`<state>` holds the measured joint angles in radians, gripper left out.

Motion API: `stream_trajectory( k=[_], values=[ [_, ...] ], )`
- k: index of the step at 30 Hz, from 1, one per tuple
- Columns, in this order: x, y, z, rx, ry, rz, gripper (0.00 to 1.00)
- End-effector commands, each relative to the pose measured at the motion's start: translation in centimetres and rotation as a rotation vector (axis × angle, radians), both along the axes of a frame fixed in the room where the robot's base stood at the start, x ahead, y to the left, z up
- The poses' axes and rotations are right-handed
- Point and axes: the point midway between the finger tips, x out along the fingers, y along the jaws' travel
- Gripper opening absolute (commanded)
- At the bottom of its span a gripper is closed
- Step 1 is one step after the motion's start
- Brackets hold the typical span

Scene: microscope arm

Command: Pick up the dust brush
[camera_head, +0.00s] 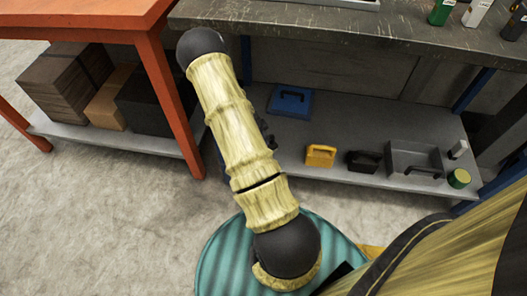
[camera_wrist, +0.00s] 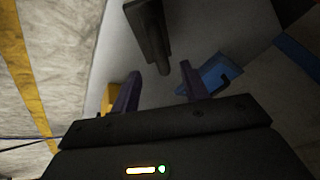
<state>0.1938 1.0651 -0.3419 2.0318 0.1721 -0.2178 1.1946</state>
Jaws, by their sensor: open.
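My gripper (camera_wrist: 158,80) is open in the wrist view, with its two dark fingers apart and nothing seen between their tips. A dark elongated object (camera_wrist: 150,32), broad at one end with a narrower tip, shows just beyond the fingers over the grey shelf; it may be the dust brush, but I cannot tell for sure. It appears apart from both fingers. In the head view my arm covers that part of the shelf, so the brush cannot be made out there and my gripper is mostly hidden.
On the lower shelf (camera_head: 345,130) are a blue case (camera_head: 290,101), a yellow caddy (camera_head: 320,156), a black caddy (camera_head: 364,161), a grey tray (camera_head: 414,158) and a green tin (camera_head: 459,178). The worktop (camera_head: 330,25) overhangs the shelf. An orange table (camera_head: 85,18) stands at left.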

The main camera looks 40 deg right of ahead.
Motion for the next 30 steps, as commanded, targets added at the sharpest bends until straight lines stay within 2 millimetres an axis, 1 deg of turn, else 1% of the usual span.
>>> stream_trajectory(
  k=[1, 4, 14, 17, 20, 27, 30],
  values=[
    [0.1, -0.3, -1.2, 0.000, 0.002, -0.001, 0.45],
    [0.3, -0.7, -1.9, 0.000, 0.001, 0.001, 0.45],
    [0.3, -0.8, -2.0, 0.000, 0.000, 0.001, 0.45],
    [0.4, -1.0, -2.3, 0.000, 0.000, 0.001, 0.45],
    [0.5, -1.3, -3.3, 0.000, 0.000, 0.001, 0.45],
    [1.0, -2.7, -6.2, 0.000, 0.001, 0.000, 0.45],
    [1.2, -3.0, -6.7, 0.000, 0.001, 0.002, 0.45]
  ],
)
